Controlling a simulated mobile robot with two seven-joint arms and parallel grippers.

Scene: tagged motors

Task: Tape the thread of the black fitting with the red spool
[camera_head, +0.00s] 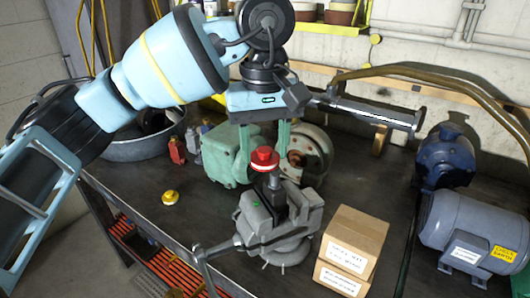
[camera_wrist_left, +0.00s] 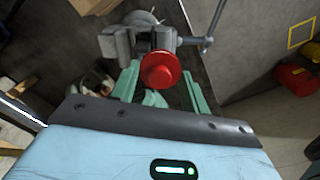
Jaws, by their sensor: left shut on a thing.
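The red spool (camera_head: 265,157) is between the teal fingers of my left gripper (camera_head: 264,150), which is shut on it. In the left wrist view the red spool (camera_wrist_left: 160,70) shows between the fingertips of the left gripper (camera_wrist_left: 160,82). The black fitting (camera_head: 276,184) stands upright in the grey-green vise (camera_head: 260,221), just below the spool; its thread is largely hidden by the spool. I cannot tell whether spool and fitting touch. The vise also shows in the left wrist view (camera_wrist_left: 120,45). My right gripper is not in view.
A yellow-topped spool (camera_head: 170,198) lies on the dark bench (camera_head: 140,195). Two cardboard boxes (camera_head: 352,240) are stacked right of the vise. Grey (camera_head: 470,232) and blue (camera_head: 445,160) motors stand farther right. A green housing (camera_head: 222,155) is behind the vise, with a basin (camera_head: 145,145) at left.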

